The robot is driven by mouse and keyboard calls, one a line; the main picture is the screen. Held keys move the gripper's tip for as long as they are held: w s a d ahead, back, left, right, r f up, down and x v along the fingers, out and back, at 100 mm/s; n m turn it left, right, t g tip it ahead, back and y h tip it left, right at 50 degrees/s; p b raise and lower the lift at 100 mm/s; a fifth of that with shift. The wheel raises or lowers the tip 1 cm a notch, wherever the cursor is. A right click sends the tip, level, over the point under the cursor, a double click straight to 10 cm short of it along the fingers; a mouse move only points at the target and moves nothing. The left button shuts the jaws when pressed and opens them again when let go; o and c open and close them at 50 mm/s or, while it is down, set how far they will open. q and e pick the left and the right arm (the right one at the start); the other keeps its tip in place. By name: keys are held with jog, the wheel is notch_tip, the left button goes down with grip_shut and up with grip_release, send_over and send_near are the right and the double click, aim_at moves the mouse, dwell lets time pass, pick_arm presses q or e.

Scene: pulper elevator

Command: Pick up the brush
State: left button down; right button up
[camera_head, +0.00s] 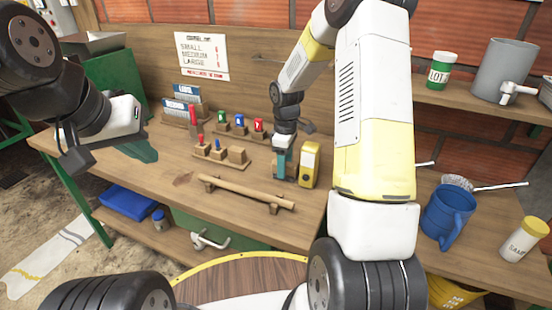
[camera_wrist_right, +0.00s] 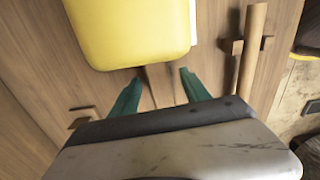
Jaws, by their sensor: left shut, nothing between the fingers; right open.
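I cannot make out a brush with clear bristles in either view. A long wooden rod (camera_head: 250,190) lies on two small wooden rests on the bench; I cannot tell whether it is a brush handle. The rod also shows at the right of the right wrist view (camera_wrist_right: 251,55). My right gripper (camera_head: 281,168) is over the bench behind the rod, close beside a yellow device (camera_head: 311,158). My left gripper (camera_head: 148,151) is shut and empty above the bench's left part.
Small blocks with coloured tops (camera_head: 238,125) and blue-labelled holders (camera_head: 180,103) stand behind the rod. A blue jug (camera_head: 447,212) and a yellow-lidded jar (camera_head: 525,240) stand at the right. The bench front left is clear.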

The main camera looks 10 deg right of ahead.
jog(key=shift+f, duration=0.15)
grip_shut()
dwell(0.4)
notch_tip(320, 180, up, 19)
jog(key=shift+f, duration=0.2)
dwell(0.5)
